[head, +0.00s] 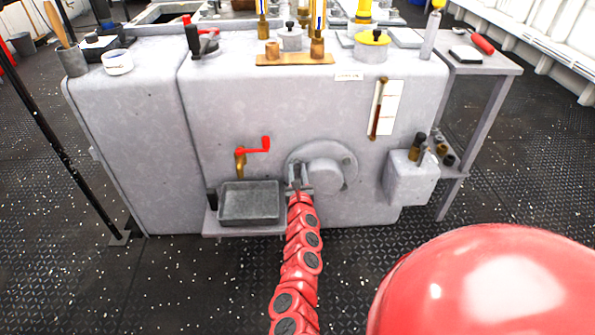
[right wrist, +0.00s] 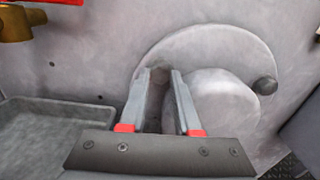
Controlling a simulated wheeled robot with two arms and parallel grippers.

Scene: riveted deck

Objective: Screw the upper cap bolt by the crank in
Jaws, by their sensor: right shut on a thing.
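A round grey cover (head: 347,178) with a raised boss is on the front of the grey engine block; it also shows in the right wrist view (right wrist: 215,45). My right gripper (head: 300,168) is at the cover's left side. In the right wrist view its fingers (right wrist: 163,78) are closed on a small dull cap bolt (right wrist: 158,77), mostly hidden between them. Whether the bolt is fully seated cannot be seen. A second dark bolt (right wrist: 265,85) stands on the cover's right edge. My left gripper is not in view.
A grey tray (head: 249,203) sits just left of the gripper, below a brass tap with a red handle (head: 253,146). A grey box (head: 411,178) with fittings sticks out at the right. A side table (head: 480,64) stands farther right. The dark studded floor in front is open.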

